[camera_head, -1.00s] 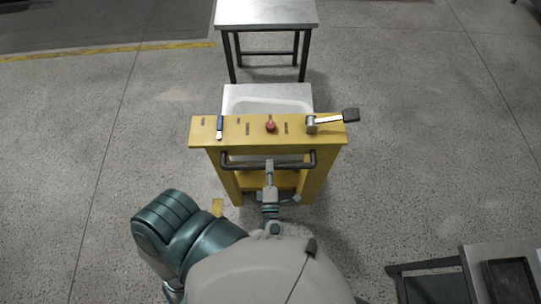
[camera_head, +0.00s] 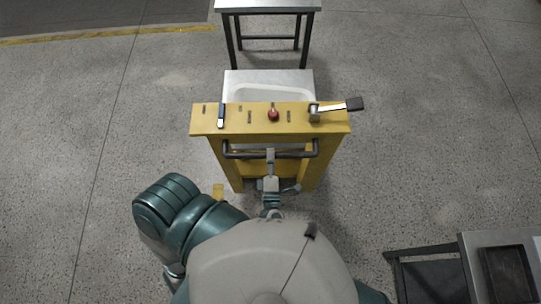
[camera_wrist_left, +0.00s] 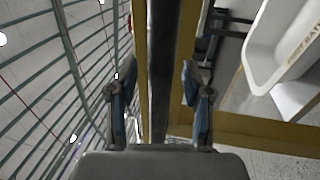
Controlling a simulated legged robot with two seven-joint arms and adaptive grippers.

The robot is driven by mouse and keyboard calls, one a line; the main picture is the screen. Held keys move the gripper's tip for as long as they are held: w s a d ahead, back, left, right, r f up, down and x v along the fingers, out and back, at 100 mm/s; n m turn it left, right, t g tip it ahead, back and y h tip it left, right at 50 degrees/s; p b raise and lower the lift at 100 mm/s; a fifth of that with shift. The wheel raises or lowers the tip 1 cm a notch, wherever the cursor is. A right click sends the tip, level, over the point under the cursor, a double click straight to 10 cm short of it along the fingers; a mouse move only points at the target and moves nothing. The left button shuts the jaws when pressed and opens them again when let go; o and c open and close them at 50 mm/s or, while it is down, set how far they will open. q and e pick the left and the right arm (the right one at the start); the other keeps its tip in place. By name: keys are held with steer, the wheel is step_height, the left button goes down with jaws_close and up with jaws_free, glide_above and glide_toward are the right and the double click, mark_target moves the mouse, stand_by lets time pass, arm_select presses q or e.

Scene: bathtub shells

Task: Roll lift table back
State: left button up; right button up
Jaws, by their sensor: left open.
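The yellow lift table (camera_head: 200,122) stands upright in front of me in the head view. It has a dark handle bar (camera_head: 240,154) across its near side, a red knob (camera_head: 273,115) and a black-ended lever (camera_head: 353,104) on top. A white tub shell (camera_head: 240,95) lies behind the yellow top and also shows in the left wrist view (camera_wrist_left: 262,50). My left gripper (camera_head: 270,158) is at the middle of the handle bar. In the left wrist view its fingers (camera_wrist_left: 157,100) are apart, with the dark bar (camera_wrist_left: 160,60) between them. My right gripper is not in view.
A metal-topped table (camera_head: 268,5) stands behind the lift table. A dark cart with a tray (camera_head: 508,270) is at the lower right. Open concrete floor lies left and right. A yellow line (camera_head: 110,33) runs at the upper left.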

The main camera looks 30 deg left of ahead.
arm_select(q)
steer(key=v, duration=0.7)
steer(key=shift+s, duration=0.25)
steer(key=shift+d+f, duration=0.1)
steer(key=shift+d, duration=0.05)
